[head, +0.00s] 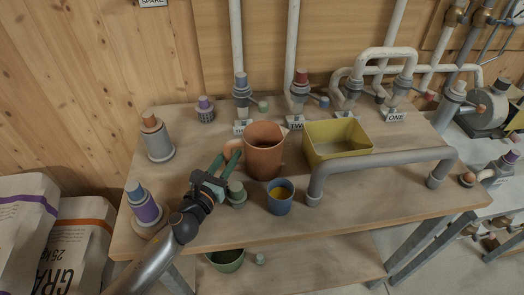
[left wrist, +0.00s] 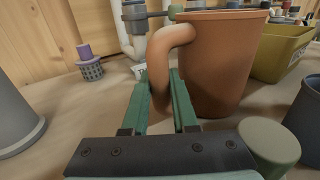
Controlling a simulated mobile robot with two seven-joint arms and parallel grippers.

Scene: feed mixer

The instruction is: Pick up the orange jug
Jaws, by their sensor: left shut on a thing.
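The orange jug (head: 264,154) stands upright on the wooden table, left of the yellow bin. In the left wrist view the jug (left wrist: 220,60) fills the upper right, with its curved handle (left wrist: 160,62) facing me. My left gripper (head: 229,157) comes in from the left and is shut on the jug's handle. In the left wrist view its green fingers (left wrist: 160,100) lie on both sides of the handle's lower part. The jug's base appears to rest on the table. My right gripper is not in view.
A small green-grey cylinder (head: 237,196) is close beside my gripper. The yellow bin (head: 338,142) and a grey pipe rail (head: 385,160) are to the right. Pipes with valves stand behind.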

